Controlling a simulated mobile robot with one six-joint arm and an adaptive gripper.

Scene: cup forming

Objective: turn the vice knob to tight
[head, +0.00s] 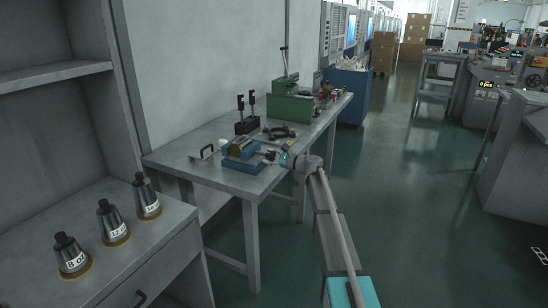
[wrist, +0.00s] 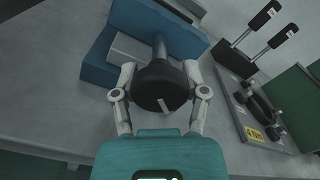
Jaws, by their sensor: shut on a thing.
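The blue vice (head: 243,154) stands on the grey workbench near its front edge. In the wrist view the vice (wrist: 100,62) fills the upper left, with a metal shaft leading to its black knob (wrist: 157,84). The knob has a small pale mark on its face. My gripper (wrist: 160,78) is shut on the knob, one finger on each side of it. In the head view my gripper (head: 277,157) reaches the vice from the right; the knob is too small there to make out clearly.
On the workbench (head: 200,170) a black handle (head: 207,152) lies left of the vice. A dark stand with two upright tools (head: 246,125) and a green box (head: 291,108) stand behind. A plate with a dark part and yellow label (wrist: 254,133) lies right of the knob.

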